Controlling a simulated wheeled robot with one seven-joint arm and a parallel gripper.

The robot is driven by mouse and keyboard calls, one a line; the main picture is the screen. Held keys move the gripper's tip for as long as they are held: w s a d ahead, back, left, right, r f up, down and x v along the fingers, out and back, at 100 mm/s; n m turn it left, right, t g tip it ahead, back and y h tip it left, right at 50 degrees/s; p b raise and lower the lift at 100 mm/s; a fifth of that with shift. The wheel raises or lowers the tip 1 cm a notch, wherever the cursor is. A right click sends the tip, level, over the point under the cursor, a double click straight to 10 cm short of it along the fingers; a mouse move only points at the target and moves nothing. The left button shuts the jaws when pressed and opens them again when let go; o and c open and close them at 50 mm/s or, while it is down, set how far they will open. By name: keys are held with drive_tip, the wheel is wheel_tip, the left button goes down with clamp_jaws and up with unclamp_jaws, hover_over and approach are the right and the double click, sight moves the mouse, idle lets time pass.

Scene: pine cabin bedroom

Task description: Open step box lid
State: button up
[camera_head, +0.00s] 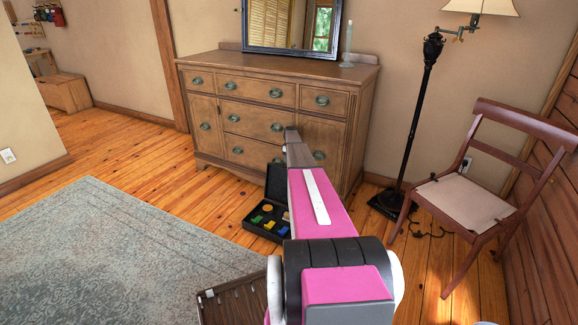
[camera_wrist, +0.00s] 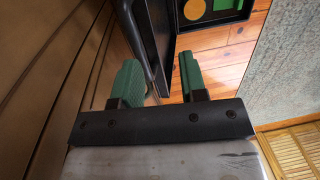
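A black box (camera_head: 252,219) lies on the wood floor in front of the dresser, with yellow, green and blue pieces inside. Its lid (camera_head: 276,185) stands raised, roughly upright, at the side nearer the dresser; my arm hides part of it. In the wrist view the lid (camera_wrist: 158,40) shows nearly edge-on, and the box interior (camera_wrist: 212,10) with an orange disc lies beyond it at the top right. My gripper (camera_wrist: 160,82) is open, its two green fingertips apart on either side of the lid's near end. Floor shows between lid and right finger; I cannot tell whether the left finger touches it.
The wooden dresser (camera_head: 240,120) stands close behind the box; its front (camera_wrist: 50,70) is close on the left in the wrist view. A floor lamp (camera_head: 419,115) and chair (camera_head: 470,200) stand right. A slatted wooden item (camera_head: 238,302) lies near me. The rug (camera_head: 120,245) is clear.

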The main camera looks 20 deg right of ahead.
drive_tip(key=r, duration=0.5)
drive_tip(key=shift+w+d+r, duration=0.15)
drive_tip(key=shift+d+r, duration=0.1)
drive_tip(key=s+a+r+m, duration=0.3)
drive_tip(key=s+a, duration=1.4)
drive_tip(key=s, duration=0.3)
drive_tip(key=s+a+r+m, duration=0.2)
drive_tip(key=s+a+r, duration=0.1)
drive_tip(key=s+a, duration=1.55)
drive_tip(key=s+a+r+m, duration=0.1)
drive_tip(key=s+a+r, duration=0.1)
drive_tip(key=s, duration=0.7)
drive_tip(key=s+a+r+m, duration=0.1)
drive_tip(key=s+a+r, duration=0.1)
drive_tip(key=s+a, duration=0.3)
drive_tip(key=s, duration=0.4)
drive_tip(key=shift+s+t+h, duration=0.3)
drive_tip(key=shift+s+h, duration=0.1)
drive_tip(key=shift+a+r, duration=0.1)
